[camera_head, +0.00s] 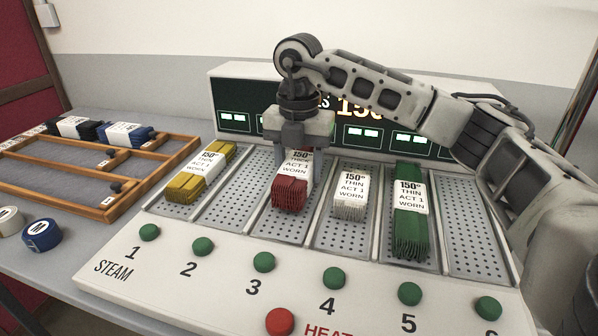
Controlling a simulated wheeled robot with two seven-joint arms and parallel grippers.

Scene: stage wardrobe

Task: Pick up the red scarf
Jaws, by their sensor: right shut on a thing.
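The red scarf (289,194) is a folded bundle with a fringed end and a white paper band. The band reads 150°, ACT 1, WORN, with one line partly hidden. The scarf is in slot 3 of the steam station (215,290). My right gripper (296,160) points down over the far part of the scarf and is shut on it, with a finger on each side. I cannot tell whether the scarf is clear of the perforated slot floor. My left gripper does not show.
Yellow (187,187), white (349,206) and green (410,240) scarves lie in neighbouring slots. Slots 2 and 6 are empty. Green buttons and a red button (280,321) line the front. A wooden rack (150,190) holds black and blue bundles at left. A dark display panel stands behind.

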